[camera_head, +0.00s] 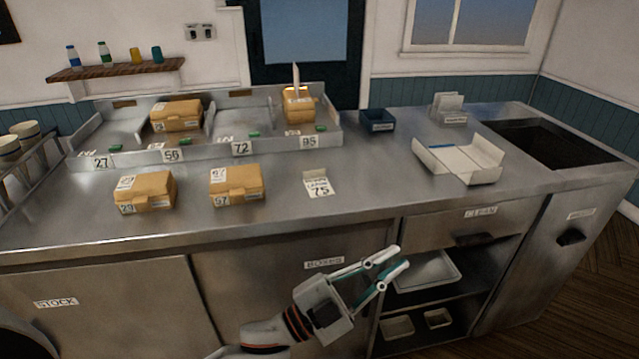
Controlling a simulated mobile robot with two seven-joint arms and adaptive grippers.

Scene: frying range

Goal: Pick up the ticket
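A white ticket (320,185) printed with a large 75 lies on the steel counter (375,165), right of the nearer boxes and near the front edge. Its upper part looks creased or folded. My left gripper (398,260) is in front of the counter, below and to the right of the ticket. Its two fingers are apart with nothing between them, and they point right. It does not touch the ticket. My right gripper is not in view.
Boxes (146,192) and (237,186) stand left of the ticket. Behind is a divided rack (205,153) numbered 27, 56, 72 and 95, holding two boxes. An open white carton (459,160) lies right. The drawer front and open shelves (470,290) are near my gripper.

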